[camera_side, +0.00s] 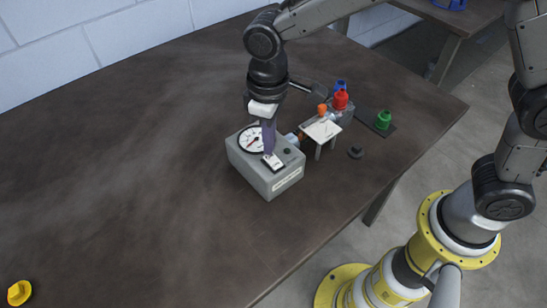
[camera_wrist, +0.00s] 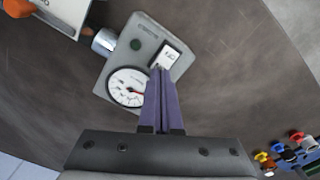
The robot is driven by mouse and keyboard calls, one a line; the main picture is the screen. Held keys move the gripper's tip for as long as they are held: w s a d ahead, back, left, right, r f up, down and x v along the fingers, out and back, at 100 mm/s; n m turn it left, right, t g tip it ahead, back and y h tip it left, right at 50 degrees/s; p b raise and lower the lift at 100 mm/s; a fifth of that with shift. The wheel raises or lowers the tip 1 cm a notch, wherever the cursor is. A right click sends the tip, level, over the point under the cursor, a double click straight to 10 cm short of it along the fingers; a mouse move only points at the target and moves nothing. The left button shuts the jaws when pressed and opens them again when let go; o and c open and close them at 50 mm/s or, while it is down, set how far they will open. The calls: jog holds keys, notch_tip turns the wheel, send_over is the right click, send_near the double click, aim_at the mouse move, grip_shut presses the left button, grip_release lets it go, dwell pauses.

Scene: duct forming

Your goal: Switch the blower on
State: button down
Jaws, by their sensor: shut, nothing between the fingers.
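The gauge (camera_wrist: 128,86) also shows in the wrist view. My gripper (camera_side: 270,153) is shut and empty, its purple fingers pointing down at the switch. In the wrist view the fingertips (camera_wrist: 160,68) overlap the switch's near edge. I cannot tell whether they touch it. The fingers hide part of the switch and the box.
A metal nozzle (camera_wrist: 104,41) sticks out of the box's side towards a small white stand (camera_side: 321,131). A black knob (camera_side: 355,152) lies to the right. A yellow piece (camera_side: 19,292) lies far left.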

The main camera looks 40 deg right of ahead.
jog(key=shift+f, duration=1)
dwell(0.6)
jog(key=shift+r, duration=3.55)
jog(key=s+d+r+m+t, duration=0.45)
jog(key=d+r, duration=0.65)
jog(key=d, duration=0.4)
jog(key=s+d+f, duration=0.2)
jog(key=s+d, duration=0.1)
jog(key=s, duration=0.4)
jog(key=s+d+f+m+t, duration=0.1)
jog(key=s+d+f, duration=0.2)
jog(key=s, duration=0.4)
jog(key=shift+s+d, duration=0.25)
jog(key=shift+s, duration=0.1)
